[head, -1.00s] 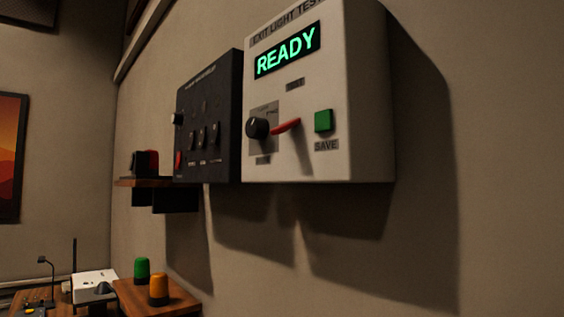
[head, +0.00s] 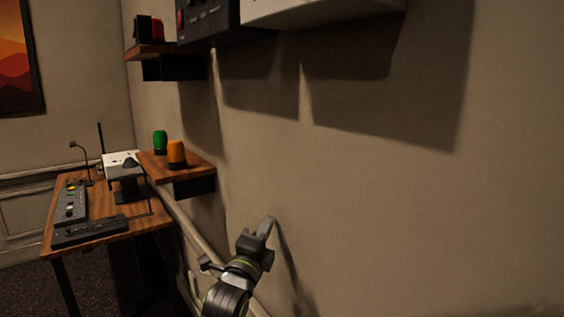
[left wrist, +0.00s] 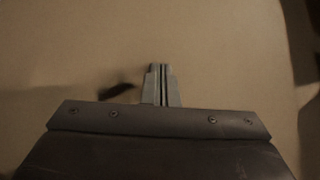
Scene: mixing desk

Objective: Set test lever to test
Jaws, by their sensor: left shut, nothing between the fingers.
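The white exit light test box (head: 330,10) is cut off at the top of the head view, and only its underside and lower edge show. Its red lever is out of view now. My left gripper (head: 268,225) is low in front of the bare wall, well below the box, with its fingers pointing up. In the left wrist view the gripper's fingers (left wrist: 161,84) are together with nothing between them, facing plain wall. My right gripper is not in view.
A dark panel (head: 208,18) hangs left of the box. Below it, wall shelves hold dark and red items (head: 150,29), a green light (head: 160,141) and an orange light (head: 177,153). A wooden desk (head: 100,232) stands at left. The wall at right is clear.

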